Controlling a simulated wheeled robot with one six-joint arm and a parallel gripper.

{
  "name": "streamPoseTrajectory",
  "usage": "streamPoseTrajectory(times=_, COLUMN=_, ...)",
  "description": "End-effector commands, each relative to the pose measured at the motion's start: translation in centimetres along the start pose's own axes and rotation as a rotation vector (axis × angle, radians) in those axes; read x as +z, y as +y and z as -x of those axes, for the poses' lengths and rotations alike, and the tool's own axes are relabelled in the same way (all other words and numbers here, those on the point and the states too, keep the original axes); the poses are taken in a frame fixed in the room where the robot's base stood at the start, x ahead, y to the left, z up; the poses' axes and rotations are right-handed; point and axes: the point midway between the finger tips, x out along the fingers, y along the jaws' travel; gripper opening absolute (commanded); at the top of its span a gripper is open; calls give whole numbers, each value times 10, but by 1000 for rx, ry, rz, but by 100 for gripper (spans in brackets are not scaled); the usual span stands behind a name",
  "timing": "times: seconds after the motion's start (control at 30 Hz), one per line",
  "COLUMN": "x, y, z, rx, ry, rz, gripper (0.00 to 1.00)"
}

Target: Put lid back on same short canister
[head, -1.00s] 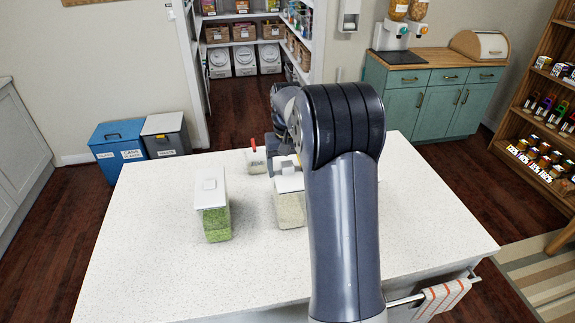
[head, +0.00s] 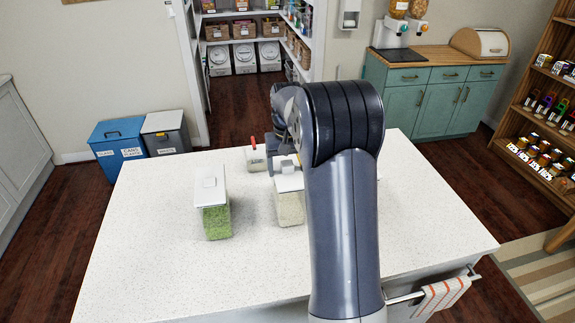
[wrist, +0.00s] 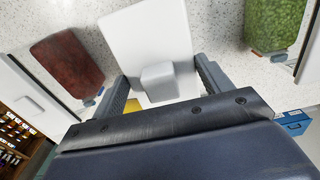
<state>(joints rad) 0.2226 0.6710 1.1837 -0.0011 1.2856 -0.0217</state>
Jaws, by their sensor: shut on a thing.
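A canister of pale contents (head: 291,210) stands on the white counter, partly hidden behind my arm in the head view. Its white lid (head: 289,182) is over its top, and the lid also shows in the wrist view (wrist: 145,35). The lid's grey knob (wrist: 160,83) is between the two fingers of my gripper (wrist: 166,88), which is shut on it. I cannot tell whether the lid rests fully on the rim. In the head view my gripper (head: 277,155) is mostly hidden by my arm.
A canister of green contents (head: 217,224) with a white lid (head: 210,184) stands to the left. A reddish-brown canister (wrist: 68,62) stands on the other side, hidden in the head view. A small white container (head: 256,160) with a red handle stands behind. The front left counter is clear.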

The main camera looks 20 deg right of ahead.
Motion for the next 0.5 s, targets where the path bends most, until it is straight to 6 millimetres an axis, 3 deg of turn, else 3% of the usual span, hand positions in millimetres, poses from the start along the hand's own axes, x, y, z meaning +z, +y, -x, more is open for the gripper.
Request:
streamPoseTrajectory(times=0.07, x=0, y=0, z=0, rx=0, ry=0, rz=0, gripper=50)
streamPoseTrajectory(times=0.1, x=0, y=0, z=0, rx=0, ry=0, rz=0, gripper=75)
streamPoseTrajectory(times=0.4, x=0, y=0, z=0, rx=0, ry=0, rz=0, gripper=99)
streamPoseTrajectory(times=0.5, x=0, y=0, z=0, rx=0, ry=0, rz=0, gripper=99)
